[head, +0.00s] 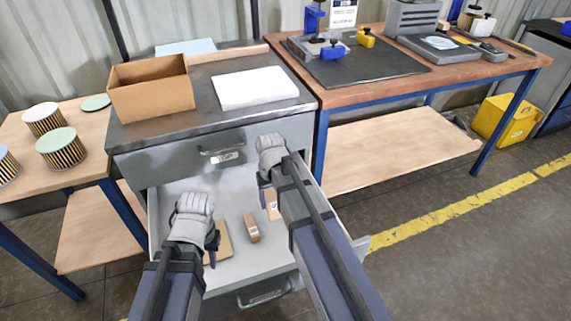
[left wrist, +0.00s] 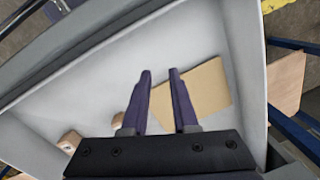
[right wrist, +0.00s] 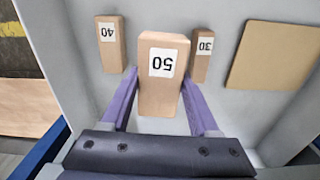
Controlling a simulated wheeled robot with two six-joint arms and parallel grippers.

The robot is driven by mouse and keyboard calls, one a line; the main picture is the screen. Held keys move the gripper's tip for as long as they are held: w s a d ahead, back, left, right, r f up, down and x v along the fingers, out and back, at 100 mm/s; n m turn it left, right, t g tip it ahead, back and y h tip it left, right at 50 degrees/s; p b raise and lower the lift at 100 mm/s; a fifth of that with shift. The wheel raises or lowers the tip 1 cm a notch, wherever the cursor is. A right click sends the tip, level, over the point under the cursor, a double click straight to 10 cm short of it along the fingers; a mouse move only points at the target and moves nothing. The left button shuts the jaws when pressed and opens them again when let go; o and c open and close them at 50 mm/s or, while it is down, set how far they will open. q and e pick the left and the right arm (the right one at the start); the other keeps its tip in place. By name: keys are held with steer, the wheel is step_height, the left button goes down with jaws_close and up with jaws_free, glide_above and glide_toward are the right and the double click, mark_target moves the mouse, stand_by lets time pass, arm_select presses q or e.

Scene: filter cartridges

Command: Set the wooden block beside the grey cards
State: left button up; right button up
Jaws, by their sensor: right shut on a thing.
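A wooden block labelled 50 (right wrist: 161,85) is between the fingers of my right gripper (right wrist: 158,100) in the right wrist view. That gripper is shut on it, inside the open drawer (head: 170,215). A block labelled 30 (right wrist: 202,55) and one labelled 40 (right wrist: 111,43) stand either side of it, apart from the fingers. My left gripper (left wrist: 160,75) is open and empty above a flat tan sheet (left wrist: 205,88) in the drawer. I cannot make out any cards that are clearly grey.
The drawer's walls surround both grippers. On the cabinet top (head: 215,70) are an open cardboard box (head: 150,95) and a white slab (head: 253,88). A table with striped tins (head: 60,150) is at left. A workbench (head: 470,70) with tools is at right.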

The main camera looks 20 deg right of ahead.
mark_target(273, 199)
step_height(273, 199, up, 23)
steer(key=p, duration=2.2)
steer(key=shift+p, duration=0.3)
steer(key=shift+f, duration=0.15)
